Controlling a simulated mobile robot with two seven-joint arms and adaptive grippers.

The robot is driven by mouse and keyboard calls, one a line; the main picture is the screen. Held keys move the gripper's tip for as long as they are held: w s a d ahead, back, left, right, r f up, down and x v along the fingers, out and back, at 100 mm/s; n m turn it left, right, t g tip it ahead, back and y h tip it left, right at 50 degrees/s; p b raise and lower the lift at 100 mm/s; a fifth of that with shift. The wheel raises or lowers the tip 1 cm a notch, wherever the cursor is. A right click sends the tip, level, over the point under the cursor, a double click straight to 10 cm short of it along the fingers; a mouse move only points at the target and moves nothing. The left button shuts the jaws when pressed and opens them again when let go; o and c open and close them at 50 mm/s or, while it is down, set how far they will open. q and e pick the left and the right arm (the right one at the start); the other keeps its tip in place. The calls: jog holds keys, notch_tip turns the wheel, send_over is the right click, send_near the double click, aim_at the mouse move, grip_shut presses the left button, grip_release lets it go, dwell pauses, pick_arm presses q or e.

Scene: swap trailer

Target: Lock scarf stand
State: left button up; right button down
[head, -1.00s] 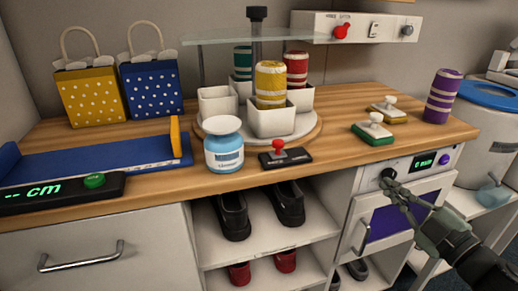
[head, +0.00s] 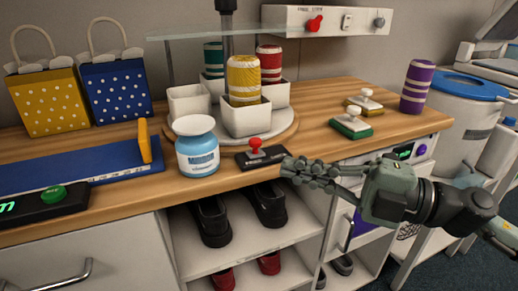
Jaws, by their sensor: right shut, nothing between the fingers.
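The scarf stand is a round turntable (head: 283,138) on the wooden counter. It carries white square cups; rolled scarves in yellow (head: 243,80), red (head: 269,63) and teal (head: 213,58) stand in three of them, and the front-left cup (head: 188,103) looks empty. A black base with a red-knobbed lever (head: 255,146) sits at the stand's front edge. My right gripper (head: 288,167) is shut and empty, just right of and in front of the lever base, apart from the knob as far as I can tell. My left gripper is not in view.
A blue-and-white jar (head: 197,148) stands left of the lever. Green (head: 351,126) and yellow (head: 365,103) stampers and a purple scarf roll (head: 417,89) are on the right. A glass shelf (head: 190,33) overhangs the stand. Gift bags (head: 115,90) and a blue measuring board (head: 70,169) fill the left.

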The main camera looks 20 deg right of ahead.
aim_at(251, 154)
pick_arm(q)
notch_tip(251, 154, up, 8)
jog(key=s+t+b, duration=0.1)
jog(key=b, duration=0.3)
pick_arm(e)
jog(key=x, duration=0.2)
jog(key=w+x, duration=0.1)
jog(key=x, duration=0.2)
jog(key=d+x, duration=0.1)
jog(key=x, duration=0.2)
jog(key=shift+w+a+f, duration=0.1)
jog(key=shift+w+f, duration=0.25)
jog(key=shift+f, duration=0.05)
jog(key=shift+w+d+b, duration=0.45)
jog(key=shift+d+b, duration=0.05)
jog(key=shift+d, duration=0.3)
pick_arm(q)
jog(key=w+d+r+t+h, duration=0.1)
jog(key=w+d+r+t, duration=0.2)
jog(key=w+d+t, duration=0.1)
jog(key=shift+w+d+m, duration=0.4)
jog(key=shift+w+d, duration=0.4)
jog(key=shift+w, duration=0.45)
pick_arm(e)
jog(key=shift+d, duration=0.1)
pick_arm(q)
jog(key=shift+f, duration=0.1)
